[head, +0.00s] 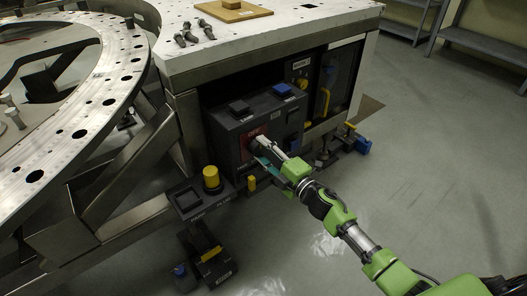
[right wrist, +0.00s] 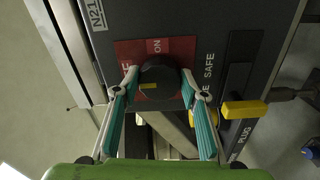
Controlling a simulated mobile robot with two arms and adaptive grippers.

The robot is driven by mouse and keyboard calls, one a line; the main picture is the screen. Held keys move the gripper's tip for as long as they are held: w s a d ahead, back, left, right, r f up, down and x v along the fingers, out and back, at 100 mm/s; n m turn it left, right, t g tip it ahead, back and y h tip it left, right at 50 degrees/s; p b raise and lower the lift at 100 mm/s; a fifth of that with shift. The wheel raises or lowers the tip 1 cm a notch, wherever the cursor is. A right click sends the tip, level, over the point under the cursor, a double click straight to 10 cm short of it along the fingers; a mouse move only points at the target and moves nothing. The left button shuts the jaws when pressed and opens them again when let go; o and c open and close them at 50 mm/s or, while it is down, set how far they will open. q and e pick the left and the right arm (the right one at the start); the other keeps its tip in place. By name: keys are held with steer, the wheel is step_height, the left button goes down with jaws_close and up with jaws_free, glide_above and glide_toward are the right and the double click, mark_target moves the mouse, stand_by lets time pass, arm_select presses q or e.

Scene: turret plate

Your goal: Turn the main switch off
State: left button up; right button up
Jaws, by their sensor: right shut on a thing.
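The main switch (right wrist: 158,84) is a black round knob with a yellow mark on a red plate (right wrist: 190,48) lettered ON, with OFF partly hidden by a finger. In the right wrist view its yellow mark lies toward the left side of the knob. My right gripper (right wrist: 158,88) is shut on the knob, one teal-padded finger on each side. In the head view the right gripper (head: 259,152) reaches the red OFF plate (head: 252,137) on the front of the dark control box (head: 262,120) and hides most of the knob. My left gripper is not in view.
Beside the knob sits a yellow handle (right wrist: 244,109) near the words SAFE and PLUG. A pedestal with a yellow button (head: 211,177) stands left of my gripper. The round turret plate (head: 120,60) fills the left. Open floor (head: 440,150) lies to the right.

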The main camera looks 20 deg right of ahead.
stand_by(0.3)
steer(key=o, duration=1)
steer(key=shift+o, duration=0.5)
steer(key=v, duration=1.2)
